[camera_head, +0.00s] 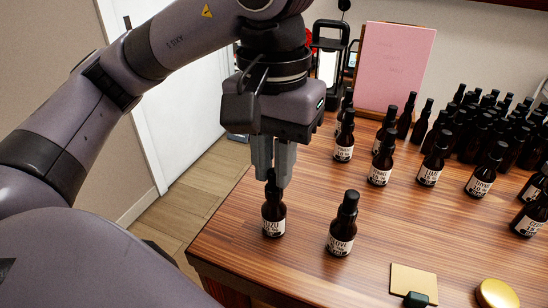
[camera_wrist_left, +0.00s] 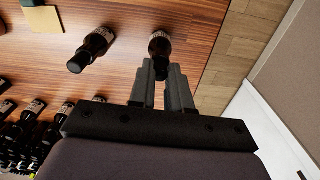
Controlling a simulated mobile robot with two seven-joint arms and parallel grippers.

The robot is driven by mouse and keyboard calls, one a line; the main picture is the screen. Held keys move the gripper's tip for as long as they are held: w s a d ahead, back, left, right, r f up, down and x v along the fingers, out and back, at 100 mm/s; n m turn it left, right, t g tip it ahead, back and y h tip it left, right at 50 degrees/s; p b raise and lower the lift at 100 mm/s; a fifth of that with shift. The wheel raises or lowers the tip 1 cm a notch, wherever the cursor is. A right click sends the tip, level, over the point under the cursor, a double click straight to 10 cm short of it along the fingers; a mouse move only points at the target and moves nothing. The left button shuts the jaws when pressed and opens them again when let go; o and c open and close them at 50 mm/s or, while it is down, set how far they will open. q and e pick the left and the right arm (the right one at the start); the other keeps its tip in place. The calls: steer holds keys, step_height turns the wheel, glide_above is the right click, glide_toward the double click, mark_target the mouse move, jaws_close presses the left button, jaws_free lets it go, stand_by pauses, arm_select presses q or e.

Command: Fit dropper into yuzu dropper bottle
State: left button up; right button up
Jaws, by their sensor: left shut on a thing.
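A brown dropper bottle (camera_head: 273,217) with a white label stands upright near the table's left edge; the label is too small to read surely. My left gripper (camera_head: 273,178) points down right over it, shut on the black dropper (camera_head: 271,175) at the bottle's mouth. I cannot tell whether the dropper is fully seated. In the left wrist view the bottle (camera_wrist_left: 160,45) shows just beyond the fingertips (camera_wrist_left: 155,75), which hide the dropper. My right gripper is not in view.
Another capped bottle (camera_head: 342,226) stands close to the right. Several more bottles crowd the wooden table (camera_head: 300,260) behind and right. A tan pad (camera_head: 413,281), a dark green object (camera_head: 415,299) and a gold lid (camera_head: 497,293) lie in front. A pink board (camera_head: 392,68) stands at the back.

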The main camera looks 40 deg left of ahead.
arm_select(q)
steer(key=shift+f, duration=0.35)
steer(key=shift+r, duration=0.1)
steer(key=o, duration=0.7)
steer(key=shift+r, duration=0.1)
step_height(320, 180, up, 6)
steer(key=shift+f+p, duration=0.1)
steer(key=shift+p, duration=0.65)
steer(key=shift+r, duration=0.6)
